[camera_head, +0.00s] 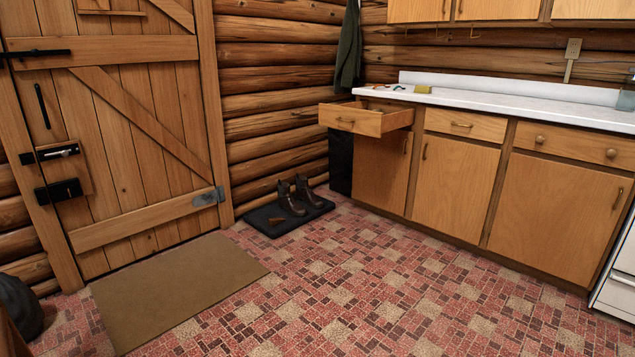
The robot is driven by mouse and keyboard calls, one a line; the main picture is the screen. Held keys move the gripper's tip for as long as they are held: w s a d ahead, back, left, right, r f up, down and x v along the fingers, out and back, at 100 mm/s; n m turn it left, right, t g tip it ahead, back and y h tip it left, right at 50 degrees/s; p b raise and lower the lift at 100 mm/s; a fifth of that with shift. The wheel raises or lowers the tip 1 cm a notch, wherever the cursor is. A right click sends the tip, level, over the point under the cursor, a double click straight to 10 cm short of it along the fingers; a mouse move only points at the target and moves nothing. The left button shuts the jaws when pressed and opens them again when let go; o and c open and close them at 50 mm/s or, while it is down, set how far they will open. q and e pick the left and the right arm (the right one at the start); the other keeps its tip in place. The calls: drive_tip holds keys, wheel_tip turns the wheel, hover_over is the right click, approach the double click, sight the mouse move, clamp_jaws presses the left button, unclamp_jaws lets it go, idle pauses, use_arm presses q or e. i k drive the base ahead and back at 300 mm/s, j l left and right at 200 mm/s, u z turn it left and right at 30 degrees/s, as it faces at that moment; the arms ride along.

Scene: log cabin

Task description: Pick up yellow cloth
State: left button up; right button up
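A small yellow item (423,89), which looks like the folded yellow cloth, lies on the white countertop (500,104) near its left end. It is too small to tell its fabric. Neither of my grippers shows in the head view.
A drawer (358,121) is pulled open below the counter's left end. Small items (399,88) lie left of the yellow one. Boots (291,196) stand on a dark mat by the log wall. A brown doormat (178,288) lies before the wooden door. The tiled floor (390,285) is clear.

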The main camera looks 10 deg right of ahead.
sight(423, 89)
drive_tip(key=i+l+z, duration=0.35)
drive_tip(key=i, duration=1.25)
drive_tip(key=i+j+z, duration=0.3)
drive_tip(key=i, duration=1.25)
